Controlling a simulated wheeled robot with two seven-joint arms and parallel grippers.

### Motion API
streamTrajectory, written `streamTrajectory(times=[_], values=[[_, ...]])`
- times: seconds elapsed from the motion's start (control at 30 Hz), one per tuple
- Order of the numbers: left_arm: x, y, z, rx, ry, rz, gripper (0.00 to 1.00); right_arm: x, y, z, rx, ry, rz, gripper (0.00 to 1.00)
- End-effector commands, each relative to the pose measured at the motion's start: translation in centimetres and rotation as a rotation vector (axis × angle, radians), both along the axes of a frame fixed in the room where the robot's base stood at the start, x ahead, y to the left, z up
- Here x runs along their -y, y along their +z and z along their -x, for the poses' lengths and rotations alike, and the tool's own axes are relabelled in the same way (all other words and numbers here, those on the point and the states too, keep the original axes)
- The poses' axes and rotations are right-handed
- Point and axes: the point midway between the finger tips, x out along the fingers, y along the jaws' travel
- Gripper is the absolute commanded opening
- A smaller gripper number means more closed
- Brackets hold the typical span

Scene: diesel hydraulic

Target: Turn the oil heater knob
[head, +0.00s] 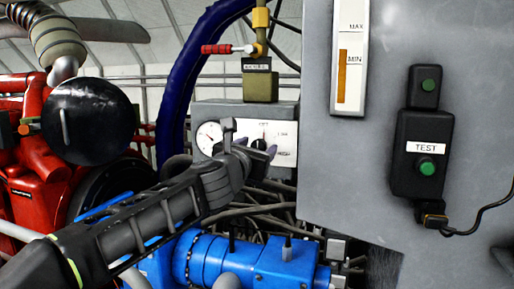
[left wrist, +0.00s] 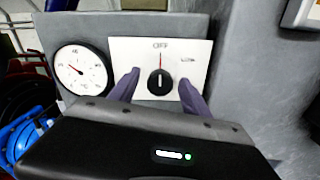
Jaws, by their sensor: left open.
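The oil heater knob (left wrist: 160,82) is a round black knob on a white plate (left wrist: 199,48) marked OFF at the top, with a red line above it. In the left wrist view my left gripper (left wrist: 160,84) is open, with one purple-grey finger on each side of the knob. I cannot tell whether the fingers touch it. In the head view the left gripper (head: 257,148) is in front of the white plate on the grey box and partly hides the knob. My right gripper is not in view.
A round gauge (head: 209,137) sits left of the plate. A large grey panel (head: 300,180) with a level gauge (head: 350,60) and a black TEST box (head: 421,155) stands close at the right. Red machinery (head: 40,160), blue machinery (head: 240,258) and dark hoses crowd the left and below.

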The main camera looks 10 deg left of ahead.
Motion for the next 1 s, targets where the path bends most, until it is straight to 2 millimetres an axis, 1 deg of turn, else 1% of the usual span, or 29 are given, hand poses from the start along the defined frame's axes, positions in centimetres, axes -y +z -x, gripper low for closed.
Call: streamTrajectory(times=[0.07, 0.7, 0.73, 1.0], values=[[0.01, -0.01, 0.02, 0.0, 0.0, 0.0, 0.54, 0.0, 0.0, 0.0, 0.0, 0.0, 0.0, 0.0], [0.02, -0.02, 0.04, 0.0, -0.001, 0.0, 0.02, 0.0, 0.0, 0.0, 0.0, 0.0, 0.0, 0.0], [0.03, -0.02, 0.04, 0.0, -0.001, 0.0, 0.0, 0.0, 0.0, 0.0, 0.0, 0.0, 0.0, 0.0], [0.04, 0.0, 0.04, 0.0, -0.001, -0.007, 0.0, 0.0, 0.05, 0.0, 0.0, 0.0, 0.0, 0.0]])
